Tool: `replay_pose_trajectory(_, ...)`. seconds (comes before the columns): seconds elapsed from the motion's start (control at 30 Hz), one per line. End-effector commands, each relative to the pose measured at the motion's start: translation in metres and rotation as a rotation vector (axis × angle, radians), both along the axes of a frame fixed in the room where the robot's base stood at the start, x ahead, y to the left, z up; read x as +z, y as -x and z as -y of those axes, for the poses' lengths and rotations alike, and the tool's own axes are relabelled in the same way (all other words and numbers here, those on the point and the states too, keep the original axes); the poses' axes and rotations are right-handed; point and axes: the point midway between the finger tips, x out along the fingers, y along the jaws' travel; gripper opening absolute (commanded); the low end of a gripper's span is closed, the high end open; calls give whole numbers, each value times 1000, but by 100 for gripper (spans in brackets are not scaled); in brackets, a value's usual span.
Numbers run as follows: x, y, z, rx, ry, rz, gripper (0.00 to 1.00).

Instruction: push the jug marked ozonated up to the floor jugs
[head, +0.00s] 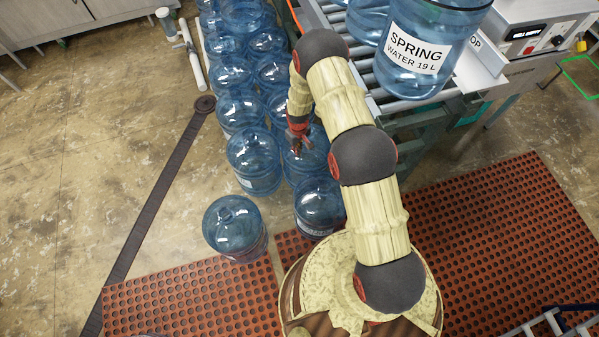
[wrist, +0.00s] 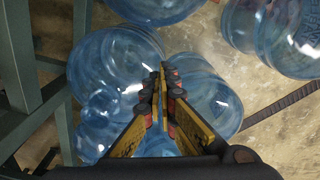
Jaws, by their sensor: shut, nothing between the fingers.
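No jug label clearly reading "ozonated" shows. A single blue jug (head: 235,228) stands apart at the near left, at the red mat's edge. A jug with partial, unreadable lettering shows at the upper right of the wrist view (wrist: 292,38); it seems to be this one. Several blue floor jugs (head: 253,160) stand upright in rows beside the conveyor. Another jug (head: 319,207) stands at the near end of the right row. My gripper (head: 298,143) is shut and empty, pointing down over the rows. In the wrist view its fingertips (wrist: 164,88) lie between two jugs; contact cannot be told.
A roller conveyor (head: 395,105) on a green frame (wrist: 18,60) borders the rows on the right. It carries a jug marked SPRING WATER 19 L (head: 415,45). A dark floor strip (head: 155,205) runs along open concrete at left. A perforated red mat (head: 500,215) lies around my base.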

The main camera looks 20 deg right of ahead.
Motion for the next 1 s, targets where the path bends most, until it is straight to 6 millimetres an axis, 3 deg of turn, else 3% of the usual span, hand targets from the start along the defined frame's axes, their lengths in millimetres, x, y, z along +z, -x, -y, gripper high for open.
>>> replay_pose_trajectory(0.03,-20,7,0,6,0,-13,0)
replay_pose_trajectory(0.1,-41,14,0,14,0,-21,0)
replay_pose_trajectory(0.2,-59,20,0,21,0,-29,0)
replay_pose_trajectory(0.47,-89,25,0,24,0,-34,0)
replay_pose_trajectory(0.8,-147,25,0,24,0,-34,0)
replay_pose_trajectory(1.0,-165,24,0,24,0,-32,0)
